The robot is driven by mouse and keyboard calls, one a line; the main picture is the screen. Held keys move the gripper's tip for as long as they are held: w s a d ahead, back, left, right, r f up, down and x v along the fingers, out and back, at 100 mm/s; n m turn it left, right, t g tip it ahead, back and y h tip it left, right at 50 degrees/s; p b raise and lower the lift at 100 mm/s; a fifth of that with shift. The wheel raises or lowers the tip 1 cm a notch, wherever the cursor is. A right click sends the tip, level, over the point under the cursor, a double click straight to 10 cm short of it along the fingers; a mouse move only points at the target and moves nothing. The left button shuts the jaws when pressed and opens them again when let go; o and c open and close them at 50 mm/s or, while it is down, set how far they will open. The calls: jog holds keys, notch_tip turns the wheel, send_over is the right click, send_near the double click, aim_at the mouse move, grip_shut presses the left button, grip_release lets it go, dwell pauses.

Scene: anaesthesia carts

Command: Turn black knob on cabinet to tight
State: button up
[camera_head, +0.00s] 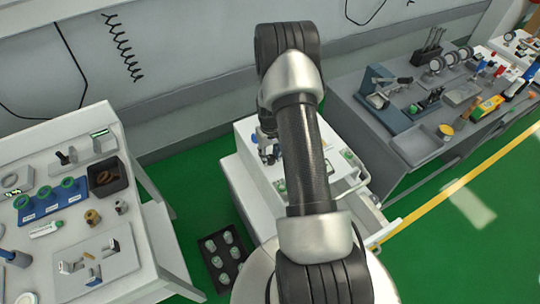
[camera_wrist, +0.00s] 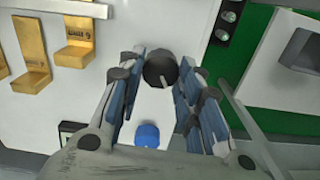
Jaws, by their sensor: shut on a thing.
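The black knob (camera_wrist: 160,70) is on the white cabinet (camera_wrist: 190,22), in the upper middle of the wrist view, with a pale pointer line on its face. My gripper (camera_wrist: 161,72) is around the knob, one finger on its left side and one on its right, shut on it. The finger pads look blue-grey.
A blue round cap (camera_wrist: 147,134) is on the cabinet below the knob. Gold brackets (camera_wrist: 75,40) stick out at left. In the head view a white table (camera_head: 150,262) with parts stands left and a grey bench (camera_head: 345,118) stands right. Green floor lies between.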

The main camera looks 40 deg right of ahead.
jog(key=m, duration=0.5)
jog(key=shift+m, duration=0.4)
dwell(0.4)
jog(key=o, duration=1.1)
jog(key=shift+c, duration=0.2)
jog(key=shift+r, duration=0.1)
notch_tip(320, 180, up, 12)
